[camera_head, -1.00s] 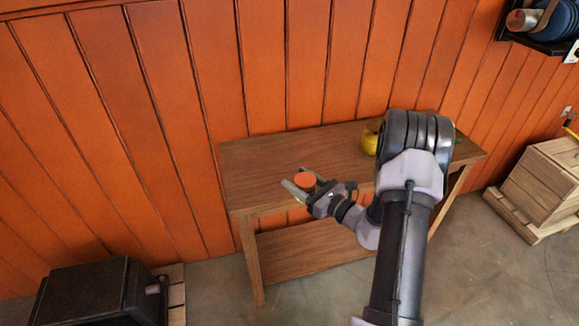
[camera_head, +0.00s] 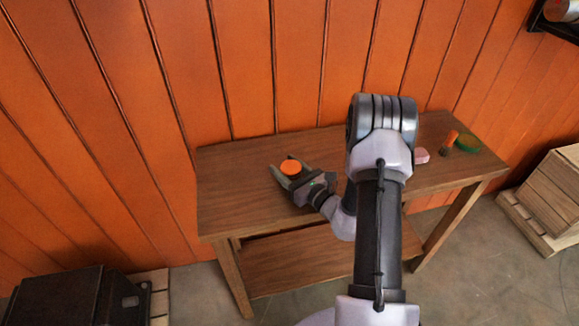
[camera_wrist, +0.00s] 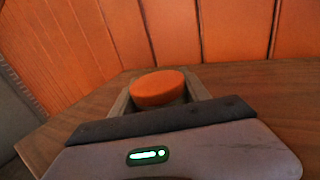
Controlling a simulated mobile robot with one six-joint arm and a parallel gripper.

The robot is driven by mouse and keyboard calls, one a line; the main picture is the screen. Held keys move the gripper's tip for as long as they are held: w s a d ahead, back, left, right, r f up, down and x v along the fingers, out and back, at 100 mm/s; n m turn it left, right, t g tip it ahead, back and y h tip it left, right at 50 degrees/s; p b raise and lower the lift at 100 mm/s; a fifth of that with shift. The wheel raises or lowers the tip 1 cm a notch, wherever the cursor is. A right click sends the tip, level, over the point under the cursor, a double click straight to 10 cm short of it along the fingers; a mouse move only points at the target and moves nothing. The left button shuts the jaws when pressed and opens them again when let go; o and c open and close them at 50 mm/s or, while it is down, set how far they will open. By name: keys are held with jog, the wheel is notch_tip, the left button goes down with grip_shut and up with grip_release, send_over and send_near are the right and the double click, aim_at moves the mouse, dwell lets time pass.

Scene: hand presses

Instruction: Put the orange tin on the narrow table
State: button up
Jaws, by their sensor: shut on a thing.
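The orange tin (camera_head: 291,167) is round and flat-topped. My gripper (camera_head: 288,173) is shut on it, one finger on each side. In the wrist view the tin (camera_wrist: 158,88) sits between the two fingers, with its lower part hidden by the gripper body. The narrow table (camera_head: 240,195) is brown wood with a lower shelf and stands along the orange wall. The tin shows over the left part of its top. I cannot tell whether the tin's bottom touches the tabletop.
At the table's right end are a green round thing (camera_head: 467,144), a small orange upright thing (camera_head: 451,138) and a pink thing (camera_head: 421,156). My arm hides the table's middle. The left tabletop is clear. A black box (camera_head: 70,297) stands lower left, and wooden crates (camera_head: 552,195) stand right.

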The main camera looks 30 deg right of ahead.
jog(key=shift+s+d, duration=0.15)
jog(key=shift+s, duration=0.1)
jog(key=shift+a+r+p, duration=0.15)
jog(key=shift+a+p, duration=0.05)
jog(key=shift+p, duration=0.1)
jog(key=shift+w+a, duration=0.1)
jog(key=shift+a, duration=0.05)
jog(key=o, duration=1.6)
